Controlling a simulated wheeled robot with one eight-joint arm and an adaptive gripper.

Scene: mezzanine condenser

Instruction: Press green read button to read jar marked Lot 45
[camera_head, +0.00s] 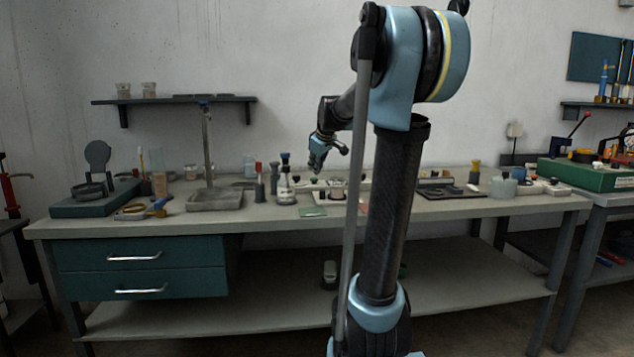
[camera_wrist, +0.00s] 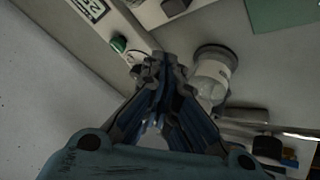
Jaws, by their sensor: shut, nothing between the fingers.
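In the wrist view, the green button (camera_wrist: 119,44) sits on a pale device (camera_wrist: 104,28), just beyond and left of my fingertips. My gripper (camera_wrist: 158,66) is shut and empty, its tips close to the button with a small gap in the picture; I cannot tell its height above the device. A clear jar with a white top (camera_wrist: 213,72) stands right of the fingertips; no lot mark is readable on it. In the head view, my gripper (camera_head: 317,168) hangs over the middle of the bench, and a jar (camera_head: 285,190) stands left of it.
A green card (camera_head: 312,212) lies at the bench (camera_head: 260,222) front; it also shows in the wrist view (camera_wrist: 284,14). Dark-topped bottles (camera_head: 260,185) stand left of the jar. A metal tray with a post (camera_head: 215,200) is further left. A dark tray (camera_head: 450,191) lies right.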

